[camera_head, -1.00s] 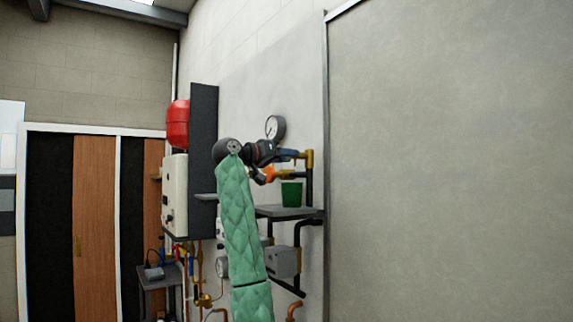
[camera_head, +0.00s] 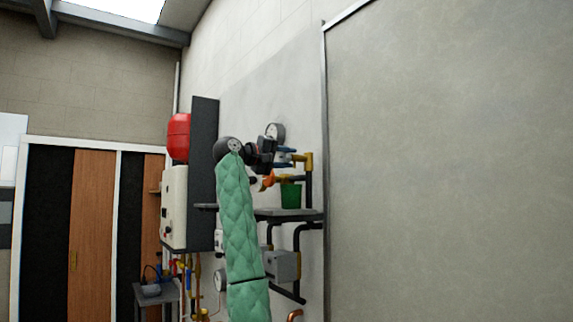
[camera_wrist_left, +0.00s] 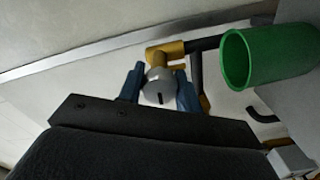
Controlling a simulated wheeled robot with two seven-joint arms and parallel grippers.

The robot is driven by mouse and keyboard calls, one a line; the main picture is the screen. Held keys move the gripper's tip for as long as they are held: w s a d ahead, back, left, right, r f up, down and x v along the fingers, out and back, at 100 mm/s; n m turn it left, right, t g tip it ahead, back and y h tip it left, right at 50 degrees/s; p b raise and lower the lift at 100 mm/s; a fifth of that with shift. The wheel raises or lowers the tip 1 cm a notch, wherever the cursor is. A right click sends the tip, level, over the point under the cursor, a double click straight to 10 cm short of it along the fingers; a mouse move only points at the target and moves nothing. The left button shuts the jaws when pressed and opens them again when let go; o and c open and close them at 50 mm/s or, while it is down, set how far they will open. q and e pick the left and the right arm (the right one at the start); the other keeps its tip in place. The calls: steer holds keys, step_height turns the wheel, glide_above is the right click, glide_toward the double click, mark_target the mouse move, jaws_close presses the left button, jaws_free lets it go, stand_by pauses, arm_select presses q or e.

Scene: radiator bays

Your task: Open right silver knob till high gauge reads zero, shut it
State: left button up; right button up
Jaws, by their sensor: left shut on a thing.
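My left gripper (camera_head: 291,158) reaches in front of the wall with its blue fingers beside a brass pipe (camera_head: 309,163). In the left wrist view, its blue fingers (camera_wrist_left: 160,90) stand on both sides of a round silver knob (camera_wrist_left: 158,88) with a dark slot, and are shut on it. The knob is hidden by the gripper in the head view. A round white-faced gauge (camera_head: 275,131) hangs on the wall just above the gripper. Its needle is too small to read. My right gripper is not in view.
A green bucket (camera_head: 291,196) stands on a dark shelf (camera_head: 288,214) below the brass pipe; it also shows at the right of the left wrist view (camera_wrist_left: 275,55). A red tank (camera_head: 179,137) and a white boiler (camera_head: 173,207) are at the left. The wall at right is bare.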

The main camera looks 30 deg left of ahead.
arm_select(q)
steer(key=shift+n, duration=0.6)
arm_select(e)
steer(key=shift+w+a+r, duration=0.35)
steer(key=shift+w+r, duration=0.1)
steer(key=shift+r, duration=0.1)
arm_select(q)
steer(key=o, duration=1)
steer(key=shift+a, duration=0.15)
steer(key=shift+c, duration=0.2)
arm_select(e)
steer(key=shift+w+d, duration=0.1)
